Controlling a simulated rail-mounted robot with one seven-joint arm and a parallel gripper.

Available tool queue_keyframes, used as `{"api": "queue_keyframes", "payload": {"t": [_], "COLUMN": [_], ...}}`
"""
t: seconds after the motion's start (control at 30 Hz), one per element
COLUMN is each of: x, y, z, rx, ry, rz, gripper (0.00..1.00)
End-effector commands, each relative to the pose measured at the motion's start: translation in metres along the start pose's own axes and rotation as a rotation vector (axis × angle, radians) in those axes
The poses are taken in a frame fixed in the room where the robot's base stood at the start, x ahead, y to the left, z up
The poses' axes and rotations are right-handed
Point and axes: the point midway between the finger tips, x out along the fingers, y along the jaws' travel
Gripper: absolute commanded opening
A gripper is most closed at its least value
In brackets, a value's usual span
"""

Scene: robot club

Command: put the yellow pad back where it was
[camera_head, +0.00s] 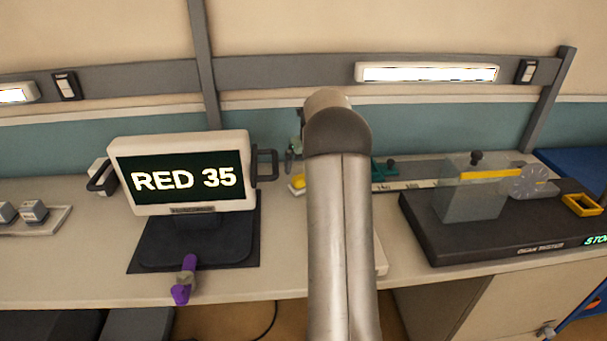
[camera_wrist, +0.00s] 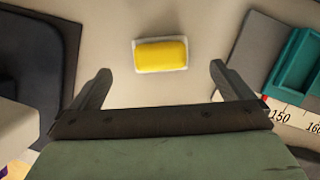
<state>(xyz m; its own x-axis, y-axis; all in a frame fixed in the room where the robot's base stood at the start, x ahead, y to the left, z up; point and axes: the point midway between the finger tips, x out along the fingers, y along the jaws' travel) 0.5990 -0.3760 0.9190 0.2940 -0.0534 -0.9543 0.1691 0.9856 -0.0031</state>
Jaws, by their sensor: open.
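The yellow pad (camera_wrist: 161,55) lies in a shallow white holder (camera_wrist: 136,66) on the pale bench top in the wrist view. In the head view the yellow pad (camera_head: 298,182) shows just left of my arm, which may cover part of it. My gripper (camera_wrist: 161,72) is open and empty in the wrist view. Its two fingers stand wide apart, one toward each side of the pad, and the pad appears beyond and between them. I cannot tell the height of the fingers above the bench. In the head view my arm hides most of the gripper.
A monitor (camera_head: 182,180) reading "RED 35" stands on a dark base at left. A purple item (camera_head: 180,293) lies at the front edge. A ruler (camera_wrist: 294,118) and a teal block (camera_wrist: 296,65) lie right of the pad. A dark-based machine (camera_head: 480,247) fills the right side.

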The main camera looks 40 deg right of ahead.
Motion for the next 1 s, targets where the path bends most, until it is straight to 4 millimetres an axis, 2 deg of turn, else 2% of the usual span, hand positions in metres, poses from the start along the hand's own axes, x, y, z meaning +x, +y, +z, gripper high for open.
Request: {"api": "queue_keyframes", "payload": {"t": [0.1, 0.3, 1.0], "x": [-0.021, -0.038, -0.040], "y": [0.001, 0.001, 0.000], "z": [0.001, 0.000, 0.000], "rx": [0.000, -0.001, 0.000], "ry": [-0.002, 0.000, 0.001], "rz": [-0.001, 0.001, 0.000], "gripper": [1.00, 1.00, 1.00]}}
